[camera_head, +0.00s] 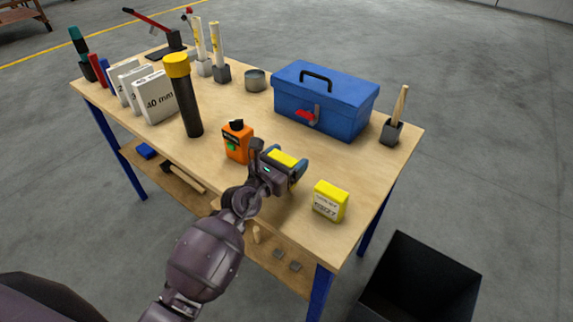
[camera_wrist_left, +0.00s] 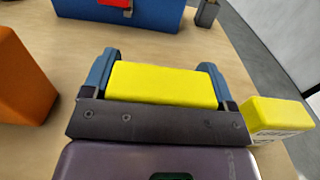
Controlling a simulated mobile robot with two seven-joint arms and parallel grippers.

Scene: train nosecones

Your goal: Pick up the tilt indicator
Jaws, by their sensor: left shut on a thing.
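My left gripper (camera_head: 285,167) reaches over the front of the workbench and is shut on a yellow box (camera_head: 283,157), which looks like the tilt indicator. In the left wrist view the yellow box (camera_wrist_left: 163,83) lies between the two blue-grey fingers, with a finger at each end. Whether it touches the tabletop is hard to tell. A second, similar yellow box (camera_head: 330,201) with a white printed label stands on the bench to the right of the gripper, apart from it; it also shows in the left wrist view (camera_wrist_left: 278,117). My right gripper is not in view.
An orange bottle (camera_head: 237,142) stands just left of the gripper. A blue toolbox (camera_head: 326,99) is behind it. A black cylinder with a yellow cap (camera_head: 184,100) and white boxes (camera_head: 154,98) stand further left. A dark open bin (camera_head: 420,280) is on the floor at right.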

